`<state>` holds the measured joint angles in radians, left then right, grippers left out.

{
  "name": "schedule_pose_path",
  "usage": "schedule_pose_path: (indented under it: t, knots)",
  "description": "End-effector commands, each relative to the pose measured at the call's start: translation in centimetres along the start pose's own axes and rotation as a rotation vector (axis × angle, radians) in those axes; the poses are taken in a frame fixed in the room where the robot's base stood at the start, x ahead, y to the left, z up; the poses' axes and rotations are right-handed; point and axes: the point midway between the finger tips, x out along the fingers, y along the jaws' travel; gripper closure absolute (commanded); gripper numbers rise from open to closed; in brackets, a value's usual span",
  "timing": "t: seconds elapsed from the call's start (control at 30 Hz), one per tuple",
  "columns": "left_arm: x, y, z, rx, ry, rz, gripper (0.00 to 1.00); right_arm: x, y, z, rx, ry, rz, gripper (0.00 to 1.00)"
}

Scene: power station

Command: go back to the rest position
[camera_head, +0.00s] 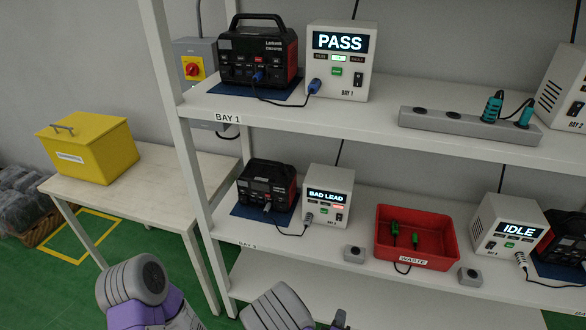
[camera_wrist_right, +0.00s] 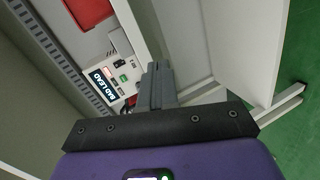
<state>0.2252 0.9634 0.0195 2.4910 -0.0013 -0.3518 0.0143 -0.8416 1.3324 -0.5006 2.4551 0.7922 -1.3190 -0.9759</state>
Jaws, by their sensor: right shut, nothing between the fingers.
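My right gripper (camera_head: 340,319) barely shows at the bottom edge of the head view, in front of the lower shelf. In the right wrist view its fingers (camera_wrist_right: 156,85) are together, with nothing between them. The BAD LEAD tester (camera_head: 328,196) stands on the lower shelf and also shows, turned on its side, in the right wrist view (camera_wrist_right: 110,80). A gap of unclear size lies between the fingers and the tester. My left gripper is not in view.
The shelf rack post (camera_head: 178,130) stands left of the testers. A red waste bin (camera_head: 415,252) with green plugs sits on the lower shelf. A yellow box (camera_head: 90,150) stands on a side table (camera_head: 165,180). Green floor (camera_head: 70,290) is open at lower left.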

Motion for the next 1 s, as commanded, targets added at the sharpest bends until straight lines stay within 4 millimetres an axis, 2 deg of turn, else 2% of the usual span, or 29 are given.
schedule_pose_path:
  t: [0.27, 0.4, 0.53, 0.67, 0.8, 1.0]
  knots:
    - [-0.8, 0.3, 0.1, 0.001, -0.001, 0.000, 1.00, -0.9, -6.1, 3.4, 0.313, -0.158, -0.339, 1.00]
    - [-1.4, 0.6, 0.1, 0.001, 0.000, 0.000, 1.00, -2.9, -9.8, 4.5, 0.559, -0.290, -0.569, 1.00]
    - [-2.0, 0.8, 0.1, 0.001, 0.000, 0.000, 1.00, -5.8, -12.2, 4.5, 0.827, -0.442, -0.800, 1.00]
    - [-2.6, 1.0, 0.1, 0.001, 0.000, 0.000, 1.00, -8.6, -12.9, 3.9, 1.059, -0.586, -0.990, 1.00]
    - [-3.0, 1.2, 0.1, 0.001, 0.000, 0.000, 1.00, -10.7, -12.4, 3.4, 1.225, -0.706, -1.130, 1.00]
    - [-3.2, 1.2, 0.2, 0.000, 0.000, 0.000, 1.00, -12.0, -11.8, 3.3, 1.318, -0.790, -1.216, 1.00]
